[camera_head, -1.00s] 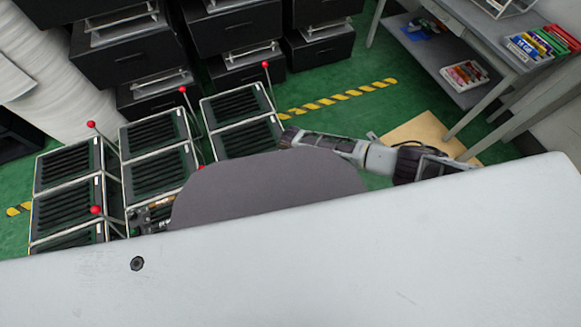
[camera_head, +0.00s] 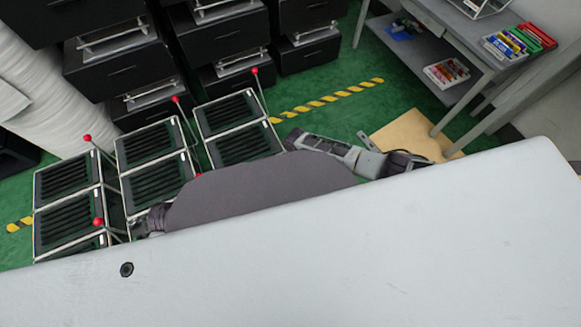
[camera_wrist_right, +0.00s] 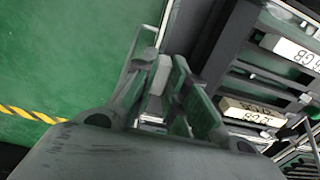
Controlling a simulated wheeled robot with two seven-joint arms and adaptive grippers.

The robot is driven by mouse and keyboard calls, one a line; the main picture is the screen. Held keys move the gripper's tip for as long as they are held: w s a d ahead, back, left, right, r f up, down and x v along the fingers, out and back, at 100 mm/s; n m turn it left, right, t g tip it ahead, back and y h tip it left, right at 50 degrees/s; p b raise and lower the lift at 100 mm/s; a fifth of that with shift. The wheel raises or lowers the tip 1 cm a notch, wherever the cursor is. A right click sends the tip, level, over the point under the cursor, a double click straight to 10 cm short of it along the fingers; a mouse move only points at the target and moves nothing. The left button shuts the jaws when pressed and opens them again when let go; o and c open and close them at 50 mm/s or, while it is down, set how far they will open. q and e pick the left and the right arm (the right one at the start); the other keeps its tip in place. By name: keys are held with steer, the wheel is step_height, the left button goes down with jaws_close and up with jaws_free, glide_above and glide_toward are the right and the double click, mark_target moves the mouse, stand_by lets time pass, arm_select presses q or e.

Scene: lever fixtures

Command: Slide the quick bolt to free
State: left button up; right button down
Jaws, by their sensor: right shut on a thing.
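In the right wrist view my right gripper (camera_wrist_right: 172,72) is shut on a small pale metal piece (camera_wrist_right: 160,74) beside a dark rack. I cannot tell whether this piece is the quick bolt, as the fingers hide much of it. In the head view several black slotted fixtures (camera_head: 66,185) with red ball-topped levers (camera_head: 87,138) stand at left. One of my arms (camera_head: 340,150) shows right of centre and a dark arm part shows at lower left. Neither gripper's fingertips can be made out there, and my left gripper is not seen.
White label plates (camera_wrist_right: 255,112) sit on the dark rack at right in the wrist view. Black drawer units (camera_head: 215,40) stand at the back, and a grey table (camera_head: 470,40) at the right.

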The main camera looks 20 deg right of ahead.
steer(key=shift+w+d+r, duration=0.2)
steer(key=shift+w, duration=0.25)
steer(key=c, duration=1.5)
jaws_free()
steer(key=shift+s+d, duration=0.1)
steer(key=shift+c, duration=0.2)
steer(key=shift+o, duration=0.5)
steer(key=shift+s+f, duration=0.1)
steer(key=shift+s, duration=0.05)
steer(key=shift+s, duration=0.1)
step_height(320, 180, up, 12)
